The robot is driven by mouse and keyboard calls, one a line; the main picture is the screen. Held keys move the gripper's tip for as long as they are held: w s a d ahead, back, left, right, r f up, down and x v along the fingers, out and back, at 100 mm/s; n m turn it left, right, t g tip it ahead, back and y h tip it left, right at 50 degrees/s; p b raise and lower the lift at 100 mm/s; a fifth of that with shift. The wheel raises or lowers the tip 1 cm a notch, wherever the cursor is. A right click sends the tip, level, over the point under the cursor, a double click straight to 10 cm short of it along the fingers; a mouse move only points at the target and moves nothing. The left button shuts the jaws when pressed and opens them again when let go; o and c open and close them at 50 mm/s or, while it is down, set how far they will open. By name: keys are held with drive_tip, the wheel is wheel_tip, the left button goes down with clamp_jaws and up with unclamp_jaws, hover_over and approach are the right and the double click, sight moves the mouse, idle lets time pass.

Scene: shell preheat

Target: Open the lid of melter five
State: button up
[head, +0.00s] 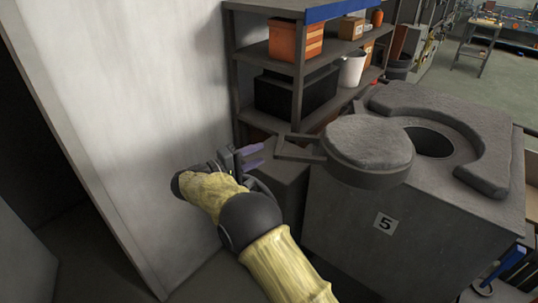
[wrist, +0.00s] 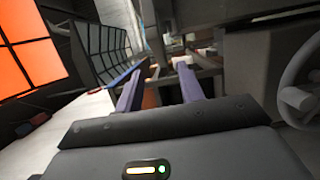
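Melter five (head: 350,225) is a grey box with a "5" label (head: 385,222) on its front. Its round grey lid (head: 368,143) is swung to the left, and part of the dark round opening (head: 430,142) shows beside it. A handle frame (head: 297,146) sticks out from the lid's left side. My gripper (head: 256,157), with purple fingers, is just left of the handle's end. I cannot tell whether it touches the handle. In the wrist view the fingers (wrist: 163,68) are apart, with nothing clearly held between them.
A shelf rack (head: 298,75) with boxes and a white bucket (head: 352,69) stands behind the melter. A pale wall panel (head: 135,110) is close on the left of my arm. A thick grey curved collar (head: 470,130) lies on the melter top. A handwheel (wrist: 297,97) shows at the wrist view's right.

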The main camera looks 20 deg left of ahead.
drive_tip(key=b+v, duration=0.2)
drive_tip(key=v, duration=0.6)
drive_tip(key=shift+s, duration=0.15)
drive_tip(key=shift+a, duration=0.15)
